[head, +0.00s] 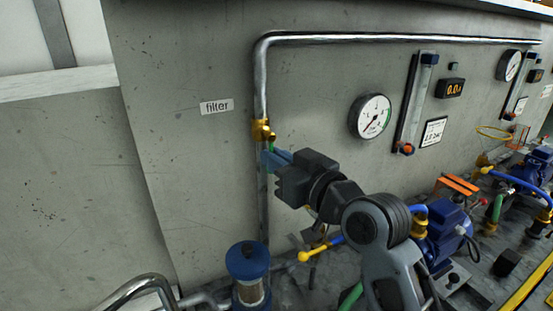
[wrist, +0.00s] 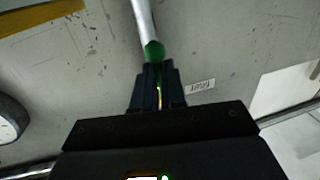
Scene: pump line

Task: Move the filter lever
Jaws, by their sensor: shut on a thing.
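The filter lever shows as a small green piece (head: 273,146) just below the brass valve (head: 262,130) on the vertical grey pipe (head: 261,85). My gripper (head: 270,159) reaches in from the right and is shut on the lever. In the wrist view the green lever end (wrist: 153,50) sticks out beyond the dark fingers (wrist: 158,82), in front of the pipe. The fingers hide most of the lever, so its exact angle cannot be told. The "filter" label (head: 217,106) is on the wall left of the valve.
A round gauge (head: 370,116) and a flow tube (head: 411,105) are on the wall to the right. A blue-capped filter housing (head: 248,262) stands below. A yellow-ended lever (head: 305,256) and a blue pump (head: 447,232) are below right.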

